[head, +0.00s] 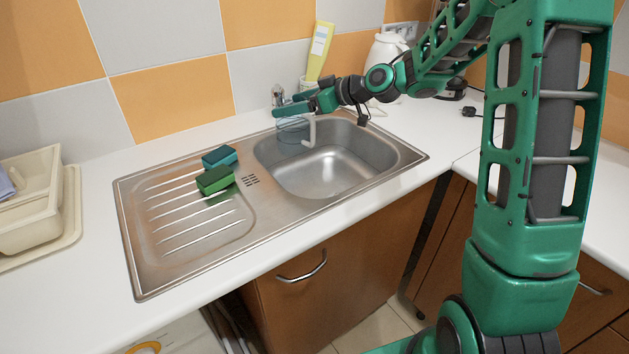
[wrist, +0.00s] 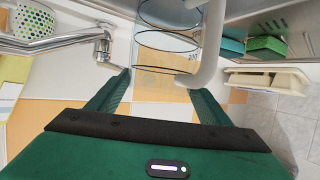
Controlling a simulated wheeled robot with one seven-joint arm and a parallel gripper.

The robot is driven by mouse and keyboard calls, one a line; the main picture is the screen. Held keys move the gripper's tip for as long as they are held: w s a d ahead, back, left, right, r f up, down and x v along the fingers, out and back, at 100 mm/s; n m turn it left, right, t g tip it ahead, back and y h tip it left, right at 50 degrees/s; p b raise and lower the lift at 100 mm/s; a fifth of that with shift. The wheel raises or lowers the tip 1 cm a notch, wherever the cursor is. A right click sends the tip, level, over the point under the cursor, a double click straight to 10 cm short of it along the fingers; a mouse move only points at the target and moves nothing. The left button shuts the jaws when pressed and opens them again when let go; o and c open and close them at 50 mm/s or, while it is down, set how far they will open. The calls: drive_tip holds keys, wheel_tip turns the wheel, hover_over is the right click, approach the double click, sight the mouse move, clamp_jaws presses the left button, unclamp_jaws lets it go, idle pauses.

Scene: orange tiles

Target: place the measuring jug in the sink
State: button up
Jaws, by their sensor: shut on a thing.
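The measuring jug (head: 292,131) is clear and bluish, with a pale handle (head: 310,131). In the head view it hangs over the back left of the steel sink bowl (head: 335,178). My green gripper (head: 290,107) is shut on the jug near its top. In the wrist view the jug (wrist: 165,42) shows as see-through with dark rings, between the gripper's fingers (wrist: 162,88), and its handle (wrist: 207,50) curves on the right. I cannot tell whether the jug's base touches the sink.
The tap (head: 279,96) stands close behind the jug. A blue sponge (head: 219,156) and a green sponge (head: 214,180) lie on the drainboard (head: 190,225). A yellow tube (head: 320,50) and white kettle (head: 388,48) stand behind. The bowl's front and right are clear.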

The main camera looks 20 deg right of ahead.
drive_tip(key=w+d+f, duration=0.1)
drive_tip(key=d+f, duration=0.1)
drive_tip(key=f, duration=0.4)
drive_tip(key=w+d+f+m+t, duration=0.1)
drive_tip(key=w+d+f, duration=0.1)
drive_tip(key=f, duration=0.5)
drive_tip(key=shift+d+f+h, duration=0.2)
drive_tip(key=shift+d+h, duration=0.2)
drive_tip(key=shift+d, duration=0.3)
drive_tip(key=o, duration=1.4)
drive_tip(key=shift+f, duration=0.1)
drive_tip(key=shift+o, duration=0.2)
